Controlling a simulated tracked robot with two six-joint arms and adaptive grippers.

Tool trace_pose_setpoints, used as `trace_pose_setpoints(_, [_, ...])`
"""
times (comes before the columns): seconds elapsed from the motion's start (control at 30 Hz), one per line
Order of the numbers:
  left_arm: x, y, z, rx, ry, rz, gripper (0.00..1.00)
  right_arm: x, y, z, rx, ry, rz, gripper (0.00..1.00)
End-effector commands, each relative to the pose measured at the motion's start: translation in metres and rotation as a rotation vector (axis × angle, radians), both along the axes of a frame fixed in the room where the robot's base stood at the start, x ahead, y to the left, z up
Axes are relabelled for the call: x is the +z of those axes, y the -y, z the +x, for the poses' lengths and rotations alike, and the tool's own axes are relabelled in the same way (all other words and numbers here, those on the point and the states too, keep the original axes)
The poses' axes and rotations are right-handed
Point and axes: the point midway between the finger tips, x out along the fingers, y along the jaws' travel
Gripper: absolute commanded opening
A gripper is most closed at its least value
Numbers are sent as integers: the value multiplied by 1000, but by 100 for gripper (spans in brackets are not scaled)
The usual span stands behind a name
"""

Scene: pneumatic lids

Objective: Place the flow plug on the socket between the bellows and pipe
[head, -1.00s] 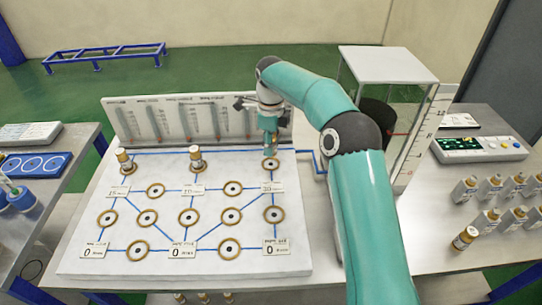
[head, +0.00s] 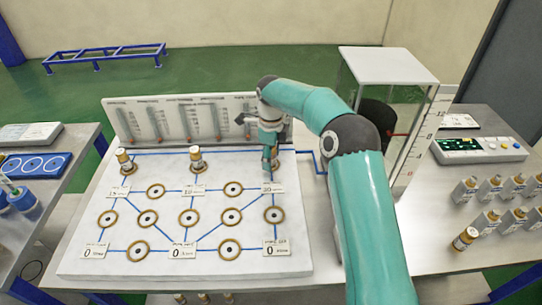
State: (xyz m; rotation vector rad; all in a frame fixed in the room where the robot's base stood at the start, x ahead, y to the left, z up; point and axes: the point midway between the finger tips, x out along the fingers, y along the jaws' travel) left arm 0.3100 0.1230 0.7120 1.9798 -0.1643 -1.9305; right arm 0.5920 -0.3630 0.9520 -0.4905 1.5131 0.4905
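The white board (head: 75,262) carries blue lines and several ringed sockets. My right gripper (head: 270,168) points down at the board's upper right, over the socket there, close to the blue pipe line (head: 308,152) that runs to the clear case. The gripper covers most of that socket, and I cannot tell whether its fingers hold a flow plug. One brass plug (head: 124,162) stands upright at the board's upper left and another (head: 197,160) at the upper middle. The dark bellows (head: 376,122) is inside the clear case, partly behind my arm. My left gripper is not in view.
A gauge panel (head: 165,120) stands behind the board. The white-topped case (head: 388,66) stands at the board's right. Several small bottles (head: 466,190) and a brass-coloured piece (head: 465,238) stand on the right table, near a control box (head: 480,148).

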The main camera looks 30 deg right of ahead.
Motion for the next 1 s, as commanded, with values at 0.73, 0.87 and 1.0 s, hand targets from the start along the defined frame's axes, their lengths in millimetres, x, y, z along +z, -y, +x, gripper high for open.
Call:
trace_pose_setpoints(0.73, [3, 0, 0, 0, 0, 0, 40, 85, -1, 2, 1, 5, -1, 59])
trace_pose_setpoints(0.87, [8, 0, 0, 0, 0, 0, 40, 106, -1, 2, 1, 3, 0, 59])
trace_pose_setpoints(1.0, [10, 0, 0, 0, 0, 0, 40, 119, -1, 1, 2, 1, -1, 59])
